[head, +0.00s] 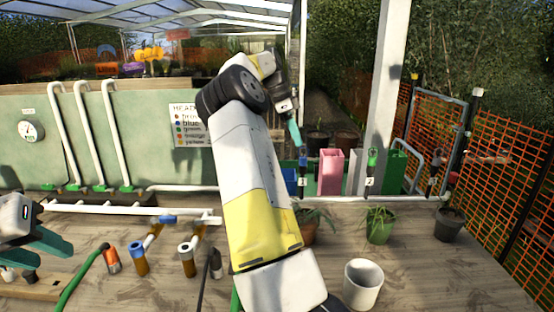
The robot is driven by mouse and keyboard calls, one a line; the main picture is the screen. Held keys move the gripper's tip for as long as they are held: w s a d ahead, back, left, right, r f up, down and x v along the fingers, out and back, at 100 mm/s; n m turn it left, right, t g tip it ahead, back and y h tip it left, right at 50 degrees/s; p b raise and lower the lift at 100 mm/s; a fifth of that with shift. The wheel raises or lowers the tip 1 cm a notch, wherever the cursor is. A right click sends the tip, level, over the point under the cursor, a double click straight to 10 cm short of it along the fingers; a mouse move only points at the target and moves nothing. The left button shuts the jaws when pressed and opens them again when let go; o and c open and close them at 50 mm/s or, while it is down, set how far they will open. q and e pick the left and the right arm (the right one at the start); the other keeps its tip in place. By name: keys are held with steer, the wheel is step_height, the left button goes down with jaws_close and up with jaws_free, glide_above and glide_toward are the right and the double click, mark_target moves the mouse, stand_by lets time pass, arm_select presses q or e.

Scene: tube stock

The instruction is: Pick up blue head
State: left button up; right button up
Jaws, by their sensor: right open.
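A blue head (303,157) stands upright on the rack at the back, above a small white number label. My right gripper (295,133) is open, with its teal fingertips just above and slightly left of the blue head. I cannot tell whether they touch it. My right arm rises through the middle of the view and hides part of the table and rack. My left gripper (42,245) is at the left edge, low over the table and far from the blue head. Its teal fingers show, but their gap is unclear.
A green head (372,156) and a dark head (437,158) stand further right. A pink bin (330,172) and green bin (394,172) are behind the table. Potted plants (380,224), a white pot (363,284) and short tubes (138,258) stand on the table. The front right is clear.

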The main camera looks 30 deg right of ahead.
mark_target(304, 156)
steer(key=x, duration=0.7)
steer(key=shift+s+f, duration=0.2)
steer(key=shift+f, duration=0.15)
steer(key=shift+c, duration=0.2)
jaws_close()
